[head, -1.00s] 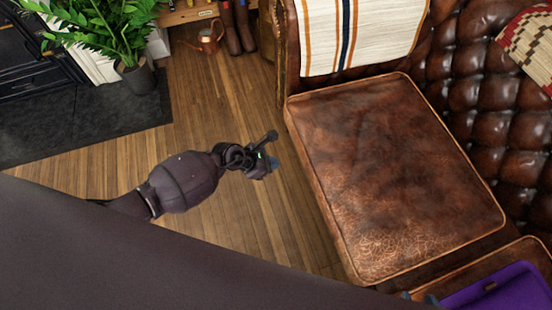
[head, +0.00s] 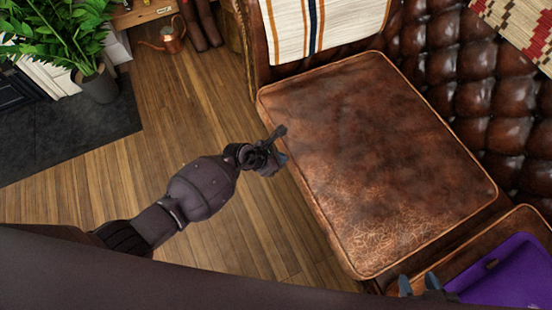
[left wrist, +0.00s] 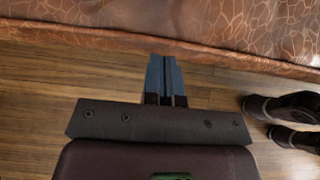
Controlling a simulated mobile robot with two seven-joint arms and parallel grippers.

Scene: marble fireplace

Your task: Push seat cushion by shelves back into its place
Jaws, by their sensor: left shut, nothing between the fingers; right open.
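The brown leather seat cushion (head: 385,160) with light piping lies flat on the sofa, beside the sofa arm with the striped throw. It also fills the top of the left wrist view (left wrist: 200,25). My left gripper (head: 279,160) is shut and empty at the cushion's front left edge. In the left wrist view its blue fingertips (left wrist: 163,62) point at the lower edge of the cushion; I cannot tell whether they touch. My right gripper (head: 420,284) shows only its fingertips, apart, at the bottom right near the cushion's near corner.
A purple container (head: 505,275) sits on the neighbouring seat (head: 500,230). The tufted backrest (head: 490,110) is at the right. A potted plant (head: 98,82), a copper watering can (head: 171,38) and boots (head: 205,25) stand at upper left. The wooden floor (head: 165,120) before the sofa is mostly clear.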

